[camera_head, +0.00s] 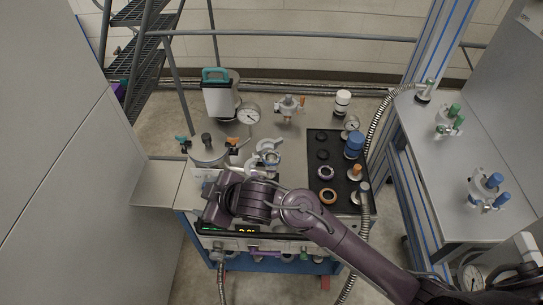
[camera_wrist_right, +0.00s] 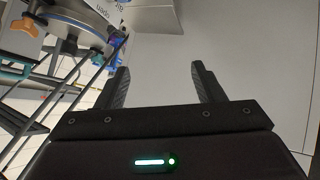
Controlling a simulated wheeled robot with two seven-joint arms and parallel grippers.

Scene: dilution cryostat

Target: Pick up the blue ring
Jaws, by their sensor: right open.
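No plainly blue ring stands out. On the black mat (camera_head: 314,203) in the head view lies a small grey-violet ring (camera_head: 325,172) with a pale middle; its exact colour is hard to tell. An orange-brown ring (camera_head: 328,196) lies just below it, and dark rings (camera_head: 322,154) lie above it. My right arm reaches in from the lower right across the cart, its wrist left of the mat. In the right wrist view my right gripper (camera_wrist_right: 158,85) is open, with nothing between its fingers. Its fingertips cannot be made out in the head view. My left gripper is out of view.
A blue-capped fitting (camera_head: 354,141) and an orange-knobbed valve (camera_head: 355,172) stand at the mat's right side. A gauge (camera_head: 249,114) and metal fittings (camera_head: 267,155) stand on the cart. A side table (camera_head: 440,190) holds valves at right. A grey panel (camera_head: 60,170) is at left.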

